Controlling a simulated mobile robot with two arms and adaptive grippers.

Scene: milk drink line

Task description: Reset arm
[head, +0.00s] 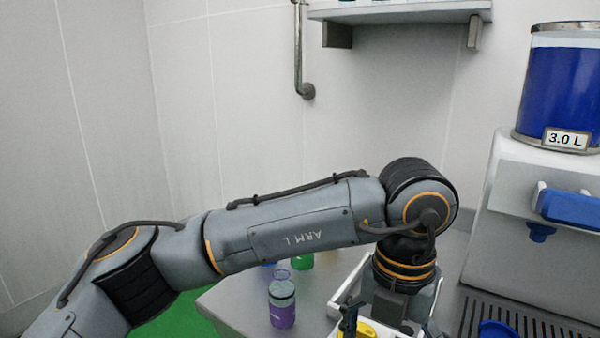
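My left arm, marked "ARM L", comes in from the left and crosses the middle of the head view. It bends down at the wrist, and my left gripper (385,322) points down over a white-rimmed tray (345,290) on the counter. The picture's lower edge cuts off its fingertips, so its opening and any hold are hidden. A yellow piece (368,329) and a dark upright piece show beside it. My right gripper is not in view.
A purple-labelled bottle (282,304) stands on the grey counter (240,300), with a green item (302,261) behind. At right is a dispenser (520,180) with a blue 3.0 L tank (560,85), and a blue round item (497,329) on its grille (470,312). A shelf (400,12) hangs above.

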